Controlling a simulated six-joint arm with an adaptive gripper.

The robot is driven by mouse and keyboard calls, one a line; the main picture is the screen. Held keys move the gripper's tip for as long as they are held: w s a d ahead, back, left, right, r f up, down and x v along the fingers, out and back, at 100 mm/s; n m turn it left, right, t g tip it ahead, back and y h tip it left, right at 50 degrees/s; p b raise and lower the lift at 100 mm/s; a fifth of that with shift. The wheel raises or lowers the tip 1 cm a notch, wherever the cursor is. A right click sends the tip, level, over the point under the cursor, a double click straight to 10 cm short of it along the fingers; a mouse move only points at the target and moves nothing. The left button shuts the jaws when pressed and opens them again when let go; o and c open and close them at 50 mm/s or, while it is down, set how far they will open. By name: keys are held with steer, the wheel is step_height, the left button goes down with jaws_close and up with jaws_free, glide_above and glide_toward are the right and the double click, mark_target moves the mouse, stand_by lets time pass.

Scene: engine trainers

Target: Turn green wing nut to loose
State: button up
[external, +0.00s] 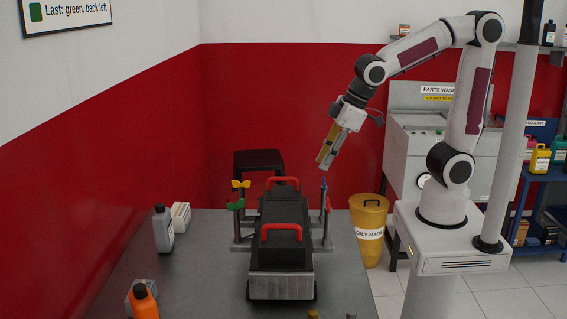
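The green wing nut (236,205) sits on a post at the left side of the black engine trainer (282,245). A yellow wing nut (241,184) is just behind and above it in the picture. On the trainer's right side are a blue wing nut (323,185) and a red wing nut (329,205). My gripper (324,163), with yellowish fingers, hangs tilted above the trainer's right side, near the blue nut in the picture and well away from the green one. Its fingers overlap from this angle, so their opening is unclear. How tight each nut is cannot be told.
The trainer has two red handles (282,227) on top and stands on a grey table (190,275). Bottles (163,230) and a white box (181,216) stand at the left. A yellow bin (369,215) stands beside the table. A wall sign (67,12) reads "Last: green, back left".

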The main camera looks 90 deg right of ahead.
steer(key=w+d+f+n+t, duration=0.15)
steer(key=w+t, duration=0.35)
steer(key=w, duration=0.9)
steer(key=w+a+f+n+t+y, duration=0.1)
steer(key=w+a+f+n+y, duration=0.1)
steer(key=a+y, duration=0.6)
steer(key=shift+w+a+n+y, duration=0.3)
steer(key=shift+w+a+n, duration=0.45)
steer(key=shift+a+n, duration=0.4)
steer(key=shift+w+a+f, duration=0.1)
steer(key=shift+a+f, duration=0.05)
steer(key=shift+a, duration=0.05)
steer(key=shift+x, duration=3.75)
jaws_close()
